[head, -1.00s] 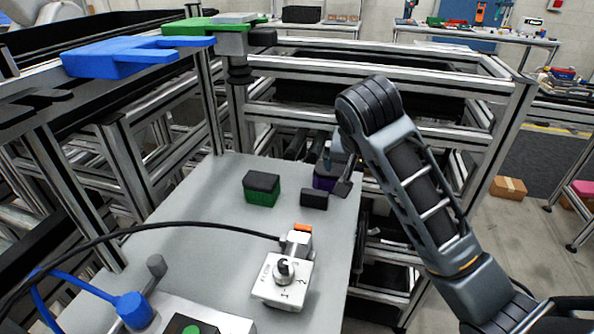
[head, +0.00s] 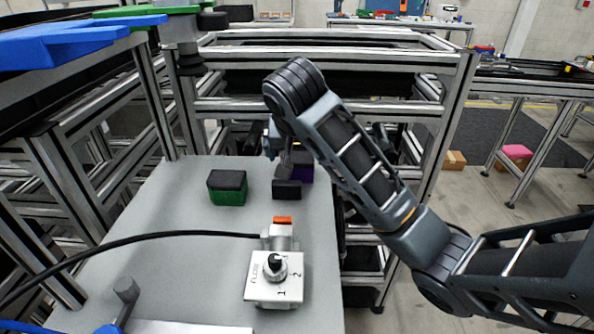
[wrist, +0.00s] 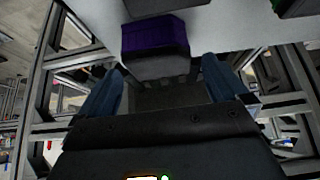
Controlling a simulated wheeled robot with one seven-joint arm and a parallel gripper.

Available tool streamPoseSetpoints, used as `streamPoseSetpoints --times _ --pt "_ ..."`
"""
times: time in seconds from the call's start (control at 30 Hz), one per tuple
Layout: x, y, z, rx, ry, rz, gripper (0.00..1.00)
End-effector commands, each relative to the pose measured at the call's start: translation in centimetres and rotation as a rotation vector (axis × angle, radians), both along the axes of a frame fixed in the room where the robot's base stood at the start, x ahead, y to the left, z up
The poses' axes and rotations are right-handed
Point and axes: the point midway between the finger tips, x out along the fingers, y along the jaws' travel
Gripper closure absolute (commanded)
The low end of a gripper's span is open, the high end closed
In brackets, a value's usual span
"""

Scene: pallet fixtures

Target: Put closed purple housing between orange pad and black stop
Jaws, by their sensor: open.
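The purple housing (head: 306,172) stands on the grey table near its right edge, partly hidden by my gripper and a black block. Its dark lid is on; purple body and lid also show in the wrist view (wrist: 154,36). The black stop (head: 287,190) is a small block just in front of it. The orange pad (head: 283,220) sits nearer, at the back of a white switch fixture, with a short bare gap between pad and stop. My gripper (wrist: 164,68) is open, its blue fingers on either side of the housing's lid end; contact cannot be told.
A green housing with a black lid (head: 227,188) stands left of the stop. The white switch fixture (head: 275,277) has a black cable running left. Metal frames border the table at the left and back. Bare table (head: 185,215) lies at the left.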

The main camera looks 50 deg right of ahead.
Motion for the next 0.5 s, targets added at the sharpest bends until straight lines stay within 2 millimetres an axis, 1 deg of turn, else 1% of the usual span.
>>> streamPoseSetpoints --times 0.03,0.4,0.5 --pt "0.1 -0.2 -0.6 -0.001 0.0 -0.001 0.0" --pt "1.3 -1.7 -3.8 0.0 0.0 -0.001 0.0" --pt "1.6 -2.0 -4.2 0.0 0.0 -0.001 0.0"
